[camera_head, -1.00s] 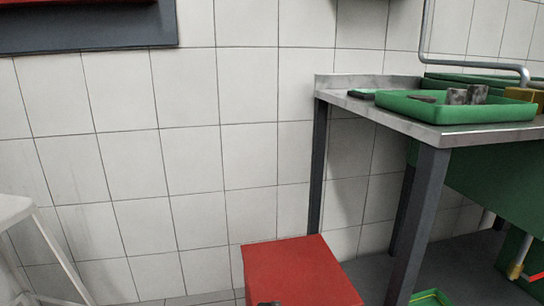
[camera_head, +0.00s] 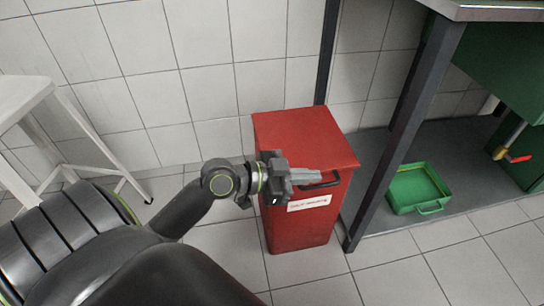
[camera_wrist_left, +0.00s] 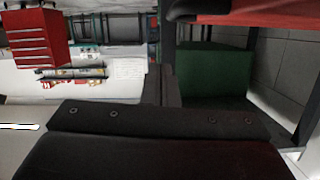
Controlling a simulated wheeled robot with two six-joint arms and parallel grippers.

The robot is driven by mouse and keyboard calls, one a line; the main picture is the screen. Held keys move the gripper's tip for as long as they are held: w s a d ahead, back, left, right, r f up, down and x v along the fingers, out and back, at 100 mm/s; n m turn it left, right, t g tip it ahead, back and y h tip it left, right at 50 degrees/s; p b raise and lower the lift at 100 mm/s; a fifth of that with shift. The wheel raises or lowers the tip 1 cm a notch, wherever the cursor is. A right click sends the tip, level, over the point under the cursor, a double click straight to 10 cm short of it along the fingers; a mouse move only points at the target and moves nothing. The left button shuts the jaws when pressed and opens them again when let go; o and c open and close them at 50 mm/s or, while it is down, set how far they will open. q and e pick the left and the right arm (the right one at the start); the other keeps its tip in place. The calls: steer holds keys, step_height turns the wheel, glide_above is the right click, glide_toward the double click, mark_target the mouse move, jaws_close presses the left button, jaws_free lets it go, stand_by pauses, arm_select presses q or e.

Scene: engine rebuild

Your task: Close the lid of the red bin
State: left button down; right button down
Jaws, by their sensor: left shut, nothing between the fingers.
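The red bin (camera_head: 298,220) stands on the floor with a white label (camera_head: 309,203) on its front. Its red lid (camera_head: 305,135) lies flat across the top and looks closed. A dark handle (camera_head: 325,181) shows at the front, just under the lid's edge. My left gripper (camera_head: 308,175) is shut and empty, in front of the bin near the handle, and covers part of the front. Whether it touches the bin I cannot tell. In the left wrist view the shut fingers (camera_wrist_left: 160,85) show at the middle. My right gripper is not in view.
A workbench leg (camera_head: 405,120) stands close to the bin's right. A green tray (camera_head: 418,187) lies on the grey shelf under the bench. A white stool (camera_head: 30,100) stands at the left. The tiled wall is behind the bin.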

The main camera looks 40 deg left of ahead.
arm_select(q)
steer(key=p+v, duration=0.1)
steer(key=v, duration=0.7)
